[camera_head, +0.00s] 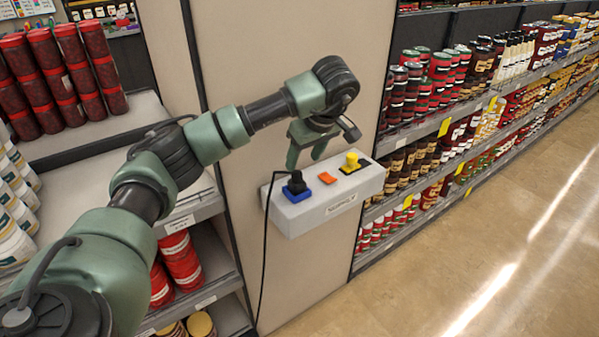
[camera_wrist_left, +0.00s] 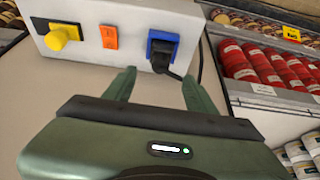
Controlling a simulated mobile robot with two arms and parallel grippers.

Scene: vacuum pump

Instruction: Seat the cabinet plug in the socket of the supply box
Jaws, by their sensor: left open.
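The light grey supply box (camera_head: 330,208) is fixed to a beige panel. Its blue socket (camera_head: 297,195) is at the left end of its top face. The black cabinet plug (camera_head: 296,181) stands in the socket, its cord hanging down the left side. How deep it sits I cannot tell. In the left wrist view the plug (camera_wrist_left: 161,54) shows inside the blue frame (camera_wrist_left: 163,38). My right gripper is out of view.
An orange switch (camera_head: 327,178) and a yellow knob (camera_head: 352,162) are on the box beside the socket. The black cord (camera_head: 265,250) hangs in front of the panel. Stocked shelves flank the panel (camera_head: 310,275). The aisle floor (camera_head: 500,260) at right is clear.

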